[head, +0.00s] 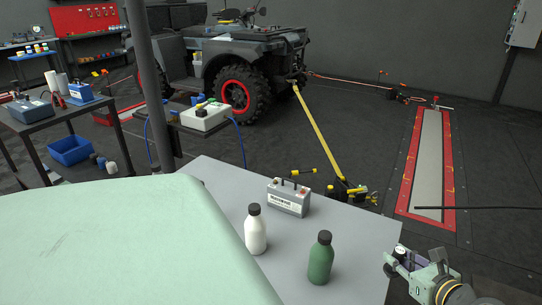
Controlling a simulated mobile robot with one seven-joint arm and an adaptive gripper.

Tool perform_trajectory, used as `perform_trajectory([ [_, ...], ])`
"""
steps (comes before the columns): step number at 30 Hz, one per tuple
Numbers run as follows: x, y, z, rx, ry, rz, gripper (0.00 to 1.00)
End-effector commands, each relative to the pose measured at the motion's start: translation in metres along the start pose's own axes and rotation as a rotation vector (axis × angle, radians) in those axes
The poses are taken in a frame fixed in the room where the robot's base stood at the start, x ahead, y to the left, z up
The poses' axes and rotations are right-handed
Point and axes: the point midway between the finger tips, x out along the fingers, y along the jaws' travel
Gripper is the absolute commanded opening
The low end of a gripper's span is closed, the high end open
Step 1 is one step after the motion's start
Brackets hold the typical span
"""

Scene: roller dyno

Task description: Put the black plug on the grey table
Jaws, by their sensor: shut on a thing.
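The grey table (355,240) stands in the middle foreground of the head view. My gripper (396,262) is at the lower right, just beyond the table's right edge. It is shut on a small dark thing, which looks like the black plug (389,270). The plug is small and partly covered by the fingers, so its shape is unclear. I cannot tell its height against the tabletop.
On the grey table are a white bottle (256,234), a green bottle (320,262) and a grey labelled box (289,199). The table's right side is bare. A quad bike (225,60) with a yellow strap (320,135) stands behind. A dark post (152,90) rises at left.

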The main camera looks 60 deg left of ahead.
Motion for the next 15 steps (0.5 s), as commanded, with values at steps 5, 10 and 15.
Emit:
perform_trajectory([
  [5,0.001,0.0,-0.001,-0.002,-0.004,0.003,0.0],
  [10,0.027,0.0,0.009,-0.002,-0.007,0.008,0.0],
  [15,0.07,-0.004,0.024,-0.001,-0.003,0.008,0.0],
])
